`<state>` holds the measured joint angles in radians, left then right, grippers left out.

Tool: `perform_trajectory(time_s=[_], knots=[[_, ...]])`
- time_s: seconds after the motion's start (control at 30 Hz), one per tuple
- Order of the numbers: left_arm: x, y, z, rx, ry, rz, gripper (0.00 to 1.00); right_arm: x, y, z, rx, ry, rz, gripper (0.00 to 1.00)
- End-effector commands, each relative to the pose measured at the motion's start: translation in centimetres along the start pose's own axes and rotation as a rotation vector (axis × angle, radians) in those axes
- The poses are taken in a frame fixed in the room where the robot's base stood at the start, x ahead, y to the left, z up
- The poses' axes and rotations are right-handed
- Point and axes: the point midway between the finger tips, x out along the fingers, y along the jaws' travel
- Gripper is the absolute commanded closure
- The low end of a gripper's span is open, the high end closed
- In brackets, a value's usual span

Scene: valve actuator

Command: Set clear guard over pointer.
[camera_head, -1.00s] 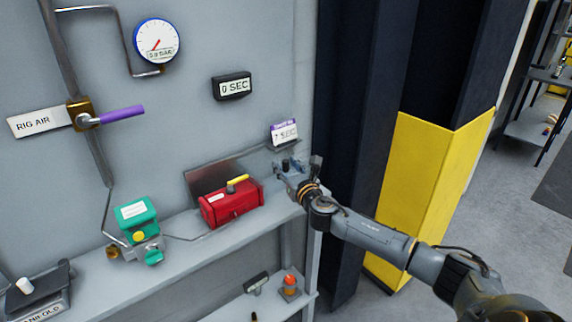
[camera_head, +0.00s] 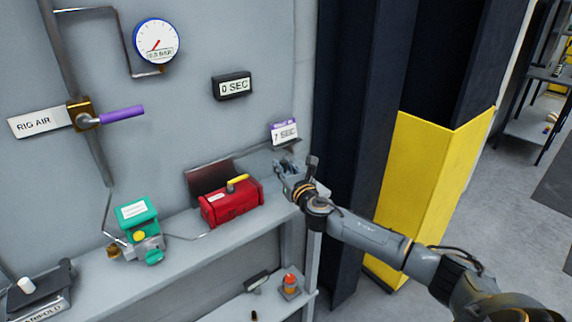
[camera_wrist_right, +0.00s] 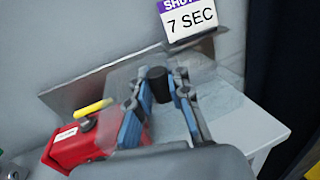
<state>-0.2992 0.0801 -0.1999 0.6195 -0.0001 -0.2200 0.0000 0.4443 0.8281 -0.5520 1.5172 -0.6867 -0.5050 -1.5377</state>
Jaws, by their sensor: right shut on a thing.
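The red valve actuator (camera_head: 231,203) sits on the grey shelf with its yellow pointer (camera_head: 238,181) on top. Both also show at the left in the right wrist view, the red body (camera_wrist_right: 72,148) and the pointer (camera_wrist_right: 92,112). My right gripper (camera_head: 285,167) is at the right end of the shelf, to the right of the actuator. In the right wrist view its blue-padded fingers (camera_wrist_right: 158,98) are shut on a black knob (camera_wrist_right: 158,80). Faint see-through surfaces around the knob look like the clear guard, but its outline is hard to make out. My left gripper is out of view.
A card reading 7 SEC (camera_head: 284,133) stands on a small ledge behind my right gripper. A dark plate (camera_head: 208,170) rises behind the actuator. A green device (camera_head: 138,218) stands further left on the shelf. A yellow-and-black column (camera_head: 430,190) is at the right.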

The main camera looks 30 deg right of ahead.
Motion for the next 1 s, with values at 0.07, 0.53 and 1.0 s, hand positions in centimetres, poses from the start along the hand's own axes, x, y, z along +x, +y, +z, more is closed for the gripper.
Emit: perform_trajectory(time_s=[0.07,0.53,1.0], knots=[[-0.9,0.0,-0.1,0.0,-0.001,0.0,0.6,-0.4,1.6,0.3,0.003,0.002,0.007,1.0],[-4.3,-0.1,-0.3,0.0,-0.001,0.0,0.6,-3.1,11.7,0.2,0.004,0.003,0.005,1.0],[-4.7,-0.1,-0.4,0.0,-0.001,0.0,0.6,-3.8,14.1,0.0,0.001,0.001,0.006,1.0]])
